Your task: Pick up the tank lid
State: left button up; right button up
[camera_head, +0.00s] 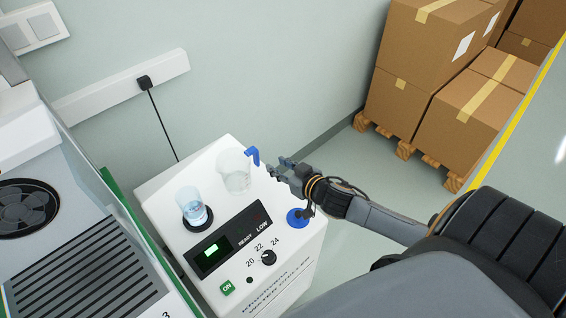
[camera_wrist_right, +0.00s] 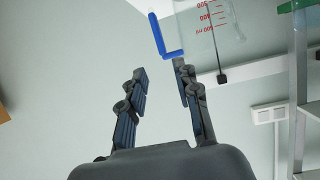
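A round blue lid (camera_head: 298,219) sits on the top of the white machine (camera_head: 170,190), near its right edge; part of it is hidden behind my right wrist. My right gripper (camera_head: 277,168) is above the machine top, to the upper left of the lid, and points left toward the clear jug. In the right wrist view the fingers (camera_wrist_right: 160,75) are apart with nothing between them. The blue handle (camera_wrist_right: 160,38) of the jug is just beyond the fingertips. My left gripper is in neither view.
The clear jug (camera_head: 234,174) stands on the machine top with its blue handle (camera_head: 253,156) toward my gripper. A beaker of bluish liquid (camera_head: 191,208) stands left of it. Boxes (camera_head: 415,60) stand behind.

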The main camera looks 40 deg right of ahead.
aim_at(295, 219)
jog(key=z, duration=1.2)
